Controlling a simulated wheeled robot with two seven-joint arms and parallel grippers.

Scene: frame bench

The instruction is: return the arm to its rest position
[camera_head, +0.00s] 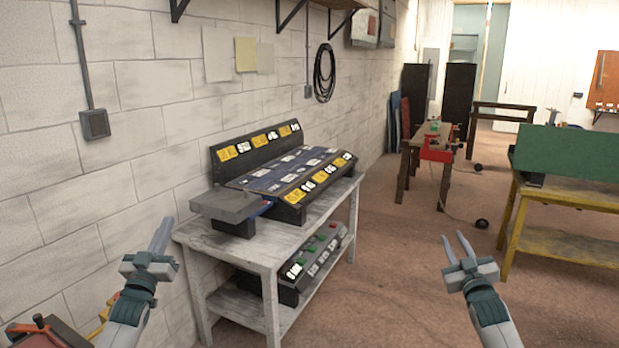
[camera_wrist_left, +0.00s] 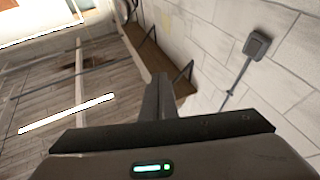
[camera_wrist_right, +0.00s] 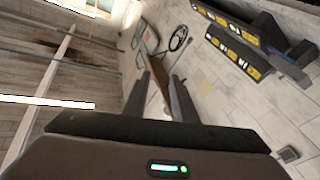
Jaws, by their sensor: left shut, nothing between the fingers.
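My left gripper (camera_head: 161,236) is raised at the left of the head view, in front of the white block wall. Its fingers are together and hold nothing; they also show closed in the left wrist view (camera_wrist_left: 158,98). My right gripper (camera_head: 457,246) is raised at the right of the head view, over the open brown floor. Its two fingers stand apart with nothing between them, as the right wrist view (camera_wrist_right: 160,95) also shows. Neither gripper touches anything.
A grey bench (camera_head: 262,258) against the wall carries a dark frame with yellow labels (camera_head: 287,170), and a similar unit (camera_head: 310,262) is on its lower shelf. A yellow table (camera_head: 560,245) with a green panel stands right. Floor between is clear.

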